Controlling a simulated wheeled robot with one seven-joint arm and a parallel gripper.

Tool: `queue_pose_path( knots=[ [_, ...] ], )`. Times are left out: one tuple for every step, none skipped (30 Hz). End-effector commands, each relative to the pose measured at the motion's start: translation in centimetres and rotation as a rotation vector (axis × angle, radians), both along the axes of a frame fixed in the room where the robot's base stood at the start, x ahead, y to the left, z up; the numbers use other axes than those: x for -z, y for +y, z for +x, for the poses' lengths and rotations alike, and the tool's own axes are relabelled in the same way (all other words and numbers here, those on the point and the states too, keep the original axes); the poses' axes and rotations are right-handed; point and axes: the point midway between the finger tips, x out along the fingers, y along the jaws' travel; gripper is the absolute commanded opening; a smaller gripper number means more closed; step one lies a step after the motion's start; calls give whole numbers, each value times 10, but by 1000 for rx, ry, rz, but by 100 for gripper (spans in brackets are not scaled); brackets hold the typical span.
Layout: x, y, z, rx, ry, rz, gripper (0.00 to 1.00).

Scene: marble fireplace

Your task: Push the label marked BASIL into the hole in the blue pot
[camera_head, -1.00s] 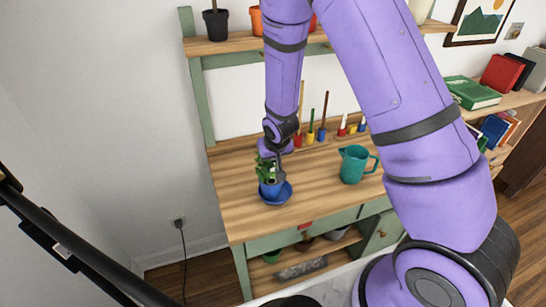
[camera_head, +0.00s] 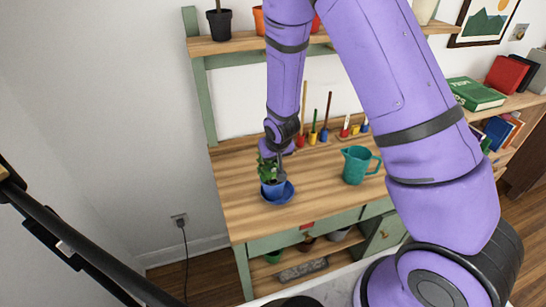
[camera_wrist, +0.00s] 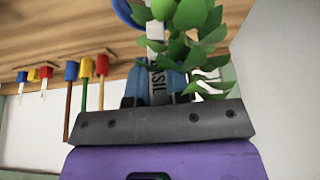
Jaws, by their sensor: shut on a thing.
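The blue pot (camera_head: 272,189) stands in a blue saucer (camera_head: 287,197) at the left front of the wooden bench, with a green leafy plant (camera_head: 266,169) in it. My gripper (camera_wrist: 155,78) is shut on the white label (camera_wrist: 157,82), on which the letters "ASIL" show. The label runs from between the fingers past the leaves towards a blue rim at the top of the wrist view. In the head view my gripper (camera_head: 278,165) is just above the pot, beside the plant. The hole is hidden, and I cannot tell whether the label's tip is in it.
A teal jug (camera_head: 356,165) stands to the right on the bench. Several brushes or tools with coloured ends (camera_head: 325,125) stand along the bench back. A shelf above holds small pots (camera_head: 219,25). Books (camera_head: 475,93) lie on the right-hand shelf. The bench between pot and jug is clear.

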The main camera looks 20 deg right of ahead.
Motion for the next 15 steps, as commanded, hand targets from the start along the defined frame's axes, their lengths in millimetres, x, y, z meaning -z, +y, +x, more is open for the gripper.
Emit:
queue_pose_path(
  knots=[
    [0,0,0,0,0,0,0],
    [0,0,0,0,0,0,0],
    [0,0,0,0,0,0,0],
    [0,0,0,0,0,0,0],
    [0,0,0,0,0,0,0],
    [0,0,0,0,0,0,0],
    [0,0,0,0,0,0,0],
    [1,0,0,0,0,0,0],
    [1,0,0,0,0,0,0],
    [1,0,0,0,0,0,0],
    [2,0,0,0,0,0,0],
    [2,0,0,0,0,0,0],
    [3,0,0,0,0,0,0],
    [3,0,0,0,0,0,0],
    [3,0,0,0,0,0,0]
  ],
)
